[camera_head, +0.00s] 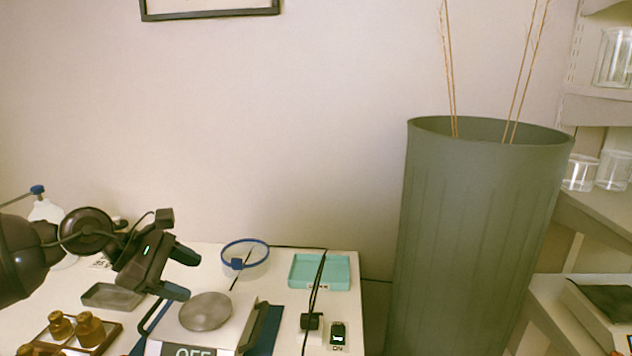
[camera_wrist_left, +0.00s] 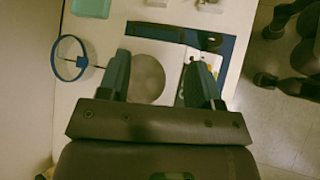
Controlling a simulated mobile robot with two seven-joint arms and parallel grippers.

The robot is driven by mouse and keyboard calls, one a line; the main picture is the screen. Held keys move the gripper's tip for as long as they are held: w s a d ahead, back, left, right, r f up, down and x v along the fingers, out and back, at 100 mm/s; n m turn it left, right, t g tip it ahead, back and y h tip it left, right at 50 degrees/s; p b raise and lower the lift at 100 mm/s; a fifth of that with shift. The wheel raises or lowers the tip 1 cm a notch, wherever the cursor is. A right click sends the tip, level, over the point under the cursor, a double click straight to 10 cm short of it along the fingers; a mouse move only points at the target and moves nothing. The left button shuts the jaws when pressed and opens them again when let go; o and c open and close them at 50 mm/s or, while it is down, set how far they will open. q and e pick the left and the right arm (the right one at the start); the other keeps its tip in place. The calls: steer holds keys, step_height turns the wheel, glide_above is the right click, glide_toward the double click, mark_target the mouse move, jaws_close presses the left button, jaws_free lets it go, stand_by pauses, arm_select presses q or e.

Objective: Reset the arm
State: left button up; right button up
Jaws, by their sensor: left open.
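My left gripper (camera_head: 182,273) comes in from the left in the head view and hangs in the air above the white table. Its two fingers are spread with nothing between them. In the left wrist view the open fingers (camera_wrist_left: 158,82) frame a round grey plate (camera_wrist_left: 148,78). That plate (camera_head: 205,311) belongs to a white device with an "OFF" label (camera_head: 195,351), just below and right of the fingers in the head view. My right gripper is in neither view.
Brown bottles (camera_head: 90,328) stand in a wooden tray at the lower left. A grey tray (camera_head: 112,297), a blue-rimmed clear container (camera_head: 246,262) and a teal tray (camera_head: 320,272) are on the table. A tall grey-green bin (camera_head: 475,240) stands right; shelves with glassware (camera_head: 580,172) are beyond.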

arm_select(q)
steer(key=s+d+r+n+t+h+p, duration=0.2)
steer(key=d+n+t+h, duration=0.45)
steer(key=n, duration=1.35)
steer(key=s+a+f+n+t+y+p, duration=0.15)
steer(key=f+n+y, duration=0.25)
steer(key=n, duration=0.4)
steer(key=s+a+f+n+t+y, duration=0.25)
steer(key=f+n, duration=0.25)
steer(key=n, duration=0.4)
steer(key=s+a+f+n+t+y+p, duration=0.1)
steer(key=s+a+f+n+t+y, duration=0.2)
steer(key=n, duration=0.5)
steer(key=s+a+f+n+g+y+p, duration=0.1)
steer(key=s+f+n+g+y, duration=0.1)
steer(key=s+f, duration=0.3)
steer(key=s+a+f+n+g+y+p, duration=0.1)
steer(key=s+f+n, duration=0.3)
steer(key=s, duration=0.8)
steer(key=s+a+f+n+g+y+p, duration=0.1)
steer(key=s+f+n+g+y, duration=0.2)
steer(key=s+f, duration=0.4)
steer(key=shift+s+a+n, duration=0.25)
steer(key=shift+s+n, duration=0.05)
steer(key=shift+s, duration=0.35)
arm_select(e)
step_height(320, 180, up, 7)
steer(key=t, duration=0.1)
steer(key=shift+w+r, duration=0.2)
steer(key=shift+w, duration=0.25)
